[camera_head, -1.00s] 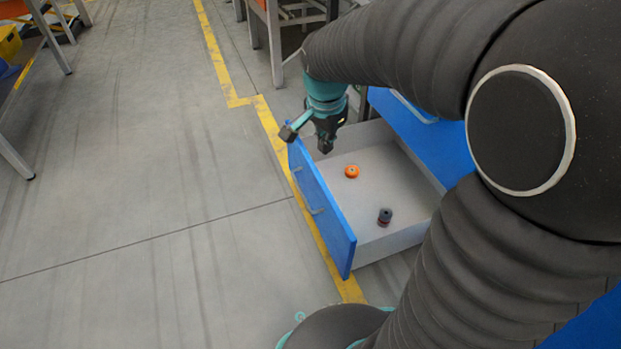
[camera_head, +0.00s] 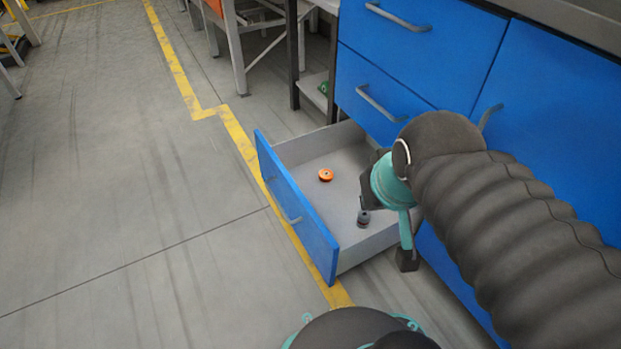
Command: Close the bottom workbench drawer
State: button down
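The bottom drawer (camera_head: 300,222) of the blue workbench stands pulled out, with its blue front panel and handle facing the left over the floor. Its grey inside holds an orange round part (camera_head: 326,175) and a dark cylindrical part (camera_head: 363,218). My gripper (camera_head: 388,230) is at the right side of the drawer, between the drawer's front panel and the bench. Its fingers look spread apart with nothing between them. One teal finger with a dark tip points down near the drawer's near side wall. I cannot tell whether it touches the drawer.
The workbench (camera_head: 420,62) has shut blue drawers above the open one and a blue door at the right. A metal-legged table (camera_head: 238,60) stands behind. A yellow floor line (camera_head: 240,140) passes under the drawer front.

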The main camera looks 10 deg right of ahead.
aim_at(323, 216)
jog(key=z, duration=1.05)
jog(key=k, duration=0.85)
jog(key=u, duration=1.1)
jog(key=i, duration=0.5)
jog(key=z, duration=0.05)
